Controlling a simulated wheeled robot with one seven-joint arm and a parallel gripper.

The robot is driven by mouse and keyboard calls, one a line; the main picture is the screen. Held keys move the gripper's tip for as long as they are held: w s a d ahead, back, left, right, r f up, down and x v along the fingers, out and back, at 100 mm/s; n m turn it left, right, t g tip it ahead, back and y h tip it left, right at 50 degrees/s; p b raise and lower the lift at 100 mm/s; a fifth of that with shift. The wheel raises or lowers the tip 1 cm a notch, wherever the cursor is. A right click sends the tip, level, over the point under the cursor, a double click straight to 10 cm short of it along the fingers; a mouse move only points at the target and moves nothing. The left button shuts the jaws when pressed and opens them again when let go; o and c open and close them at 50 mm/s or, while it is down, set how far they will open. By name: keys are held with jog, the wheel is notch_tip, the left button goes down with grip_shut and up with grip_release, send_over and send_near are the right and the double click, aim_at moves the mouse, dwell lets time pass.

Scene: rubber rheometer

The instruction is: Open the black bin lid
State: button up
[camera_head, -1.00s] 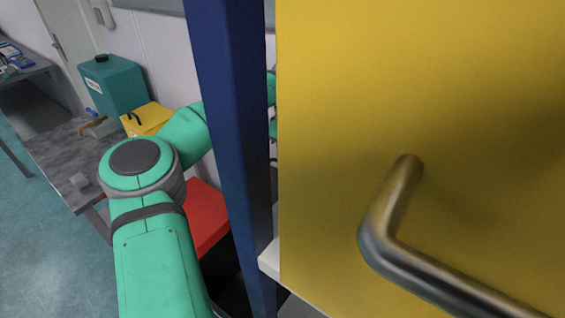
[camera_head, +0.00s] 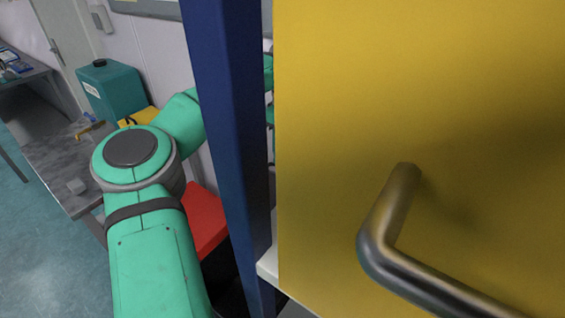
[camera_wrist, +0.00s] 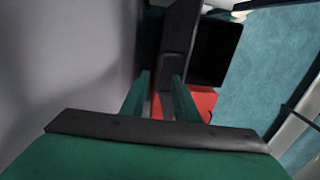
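My gripper (camera_wrist: 161,80) shows in the wrist view with its two green fingers apart and a gap between them. A narrow black panel (camera_wrist: 180,35), seemingly the bin lid, stands just beyond the fingertips, close to the right one. I cannot tell whether they touch. To its right is a black squarish shape (camera_wrist: 217,50), which looks like the bin's dark inside. In the head view my gripper and the black bin's opening are hidden behind the blue post.
A red box or lid (camera_head: 205,218) is low beside the blue post (camera_head: 230,150), and red (camera_wrist: 202,100) shows near the fingers. A yellow door with a metal handle (camera_head: 385,235) fills the right. A grey table (camera_head: 60,165) holds a teal container (camera_head: 112,90).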

jog(key=shift+w+r, duration=0.2)
jog(key=shift+r, duration=2.5)
